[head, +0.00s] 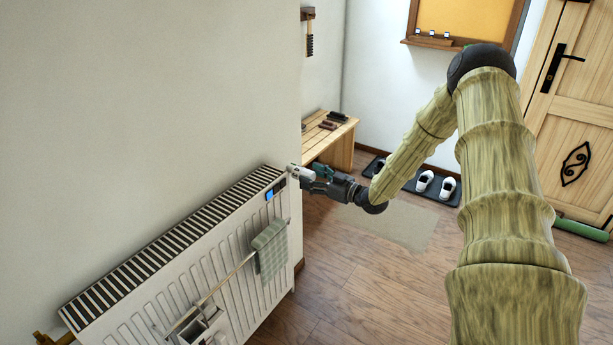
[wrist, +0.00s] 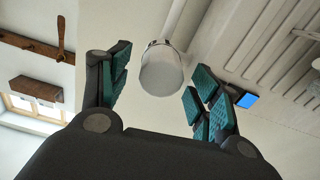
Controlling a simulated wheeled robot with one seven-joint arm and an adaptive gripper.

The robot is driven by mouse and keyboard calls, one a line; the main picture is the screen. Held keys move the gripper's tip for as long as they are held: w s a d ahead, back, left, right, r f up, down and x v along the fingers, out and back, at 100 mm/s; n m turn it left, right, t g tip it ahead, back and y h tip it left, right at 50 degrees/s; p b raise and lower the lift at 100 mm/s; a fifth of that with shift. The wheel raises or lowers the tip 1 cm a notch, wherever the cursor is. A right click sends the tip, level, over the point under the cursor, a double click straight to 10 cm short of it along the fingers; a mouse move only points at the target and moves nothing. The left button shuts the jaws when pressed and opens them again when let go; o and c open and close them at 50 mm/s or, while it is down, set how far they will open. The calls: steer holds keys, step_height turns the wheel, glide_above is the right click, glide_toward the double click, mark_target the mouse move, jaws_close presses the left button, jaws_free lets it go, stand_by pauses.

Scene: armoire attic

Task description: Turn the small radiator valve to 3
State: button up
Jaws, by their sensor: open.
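The small radiator valve (wrist: 161,72) is a white-grey round knob on a pale pipe in the wrist view. It sits between the two fingers, nearer the left one, with a visible gap on each side. No numbers can be read on it. My gripper (wrist: 158,92) is open around the knob, its teal finger pads apart. In the head view my gripper (head: 308,172) is at the far right end of the white radiator (head: 235,275), where a small white part, probably the valve, shows at its tip.
A towel (head: 270,250) hangs on a rail on the radiator's front. A small blue display (head: 270,195) is near its right end and also shows in the wrist view (wrist: 246,100). A wooden bench (head: 335,140) stands behind. The wood floor (head: 370,285) at right is mostly clear.

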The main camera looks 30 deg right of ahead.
steer(key=shift+x, duration=1.35)
steer(key=c, duration=1)
